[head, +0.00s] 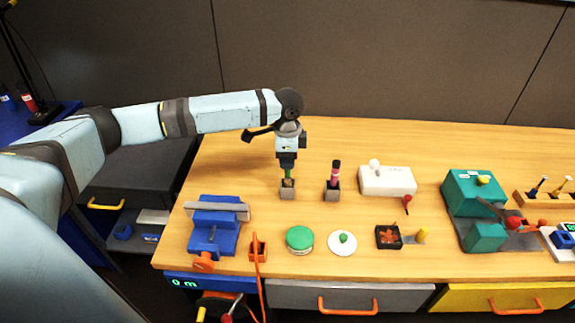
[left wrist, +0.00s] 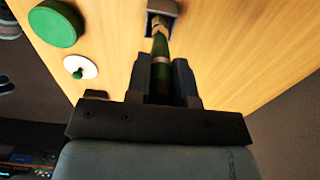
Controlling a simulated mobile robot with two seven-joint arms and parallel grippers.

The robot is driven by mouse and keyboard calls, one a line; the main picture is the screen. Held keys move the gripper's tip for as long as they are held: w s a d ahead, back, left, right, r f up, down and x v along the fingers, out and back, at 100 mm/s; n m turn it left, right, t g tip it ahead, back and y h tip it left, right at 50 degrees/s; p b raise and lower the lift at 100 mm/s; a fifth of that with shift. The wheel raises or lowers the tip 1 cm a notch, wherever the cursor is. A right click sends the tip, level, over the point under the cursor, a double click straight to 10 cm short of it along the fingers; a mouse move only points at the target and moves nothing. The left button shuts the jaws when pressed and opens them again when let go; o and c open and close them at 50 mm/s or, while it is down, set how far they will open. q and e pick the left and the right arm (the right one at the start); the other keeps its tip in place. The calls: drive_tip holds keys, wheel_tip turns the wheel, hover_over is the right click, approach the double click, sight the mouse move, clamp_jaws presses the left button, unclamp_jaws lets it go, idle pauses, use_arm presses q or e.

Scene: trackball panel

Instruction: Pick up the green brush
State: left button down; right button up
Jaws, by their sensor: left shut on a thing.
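The green brush (head: 288,174) stands upright in a small grey holder (head: 287,193) on the wooden table, left of the table's middle. My left gripper (head: 287,165) comes down on it from above and is shut on its upper part. In the left wrist view the green brush (left wrist: 160,60) lies between the fingers of my left gripper (left wrist: 166,82), and its lower end is at the grey holder (left wrist: 161,12). The brush's top is hidden by the gripper. My right gripper is not in view.
A second grey holder with a pink-and-black brush (head: 334,178) stands close to the right. A white trackball panel (head: 387,180) is further right. A blue vise (head: 217,227), a green-lidded jar (head: 300,239) and a white disc (head: 342,242) are nearer the front edge. The table's back strip is clear.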

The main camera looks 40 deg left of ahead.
use_arm(q)
wheel_tip(320, 180, up, 17)
drive_tip(key=p, duration=0.1)
idle(0.8)
